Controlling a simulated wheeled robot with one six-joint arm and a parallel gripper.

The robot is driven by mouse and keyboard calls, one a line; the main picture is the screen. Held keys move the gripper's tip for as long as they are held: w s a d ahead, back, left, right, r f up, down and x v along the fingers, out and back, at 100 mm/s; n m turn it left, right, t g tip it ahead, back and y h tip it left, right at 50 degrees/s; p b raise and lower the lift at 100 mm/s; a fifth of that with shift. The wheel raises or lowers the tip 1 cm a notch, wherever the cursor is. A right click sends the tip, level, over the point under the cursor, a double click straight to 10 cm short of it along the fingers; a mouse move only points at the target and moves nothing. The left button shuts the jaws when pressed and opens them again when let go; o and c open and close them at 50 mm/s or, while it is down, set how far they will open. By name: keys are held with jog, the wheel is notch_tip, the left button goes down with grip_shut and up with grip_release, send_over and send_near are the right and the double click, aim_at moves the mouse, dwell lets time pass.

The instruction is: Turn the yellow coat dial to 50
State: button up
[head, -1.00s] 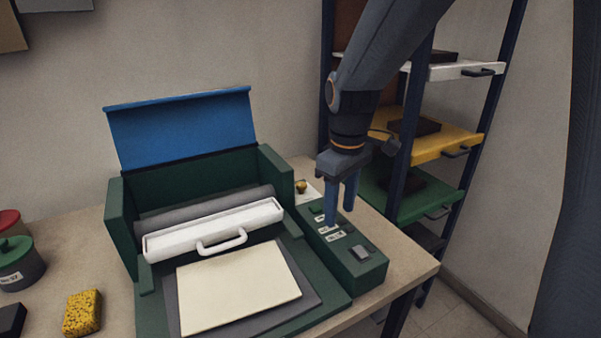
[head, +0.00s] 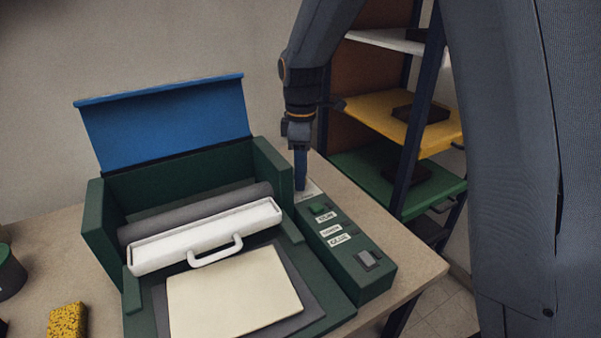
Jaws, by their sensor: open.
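My gripper (head: 301,186) points straight down over the far end of the green control strip (head: 363,285), its blue fingers seen edge-on. It is open. The fingertips are at the white plate (head: 313,190) where the yellow dial sits. The yellow dial is hidden behind the fingers now, so I cannot see its setting or whether the fingers touch it. Labels and small buttons (head: 338,239) line the strip nearer to me, with a grey switch (head: 369,259) at the near end.
Left of the strip is the green machine with a raised blue lid (head: 168,122), a white handled bar (head: 205,238) and a cream sheet (head: 232,300). A yellow speckled block (head: 67,322) lies at lower left. A rack with a yellow shelf (head: 385,118) stands behind at right.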

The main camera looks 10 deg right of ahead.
jog(key=shift+a+f, duration=0.1)
jog(key=shift+f, duration=0.45)
jog(key=c, duration=1)
jog(key=shift+c, duration=0.2)
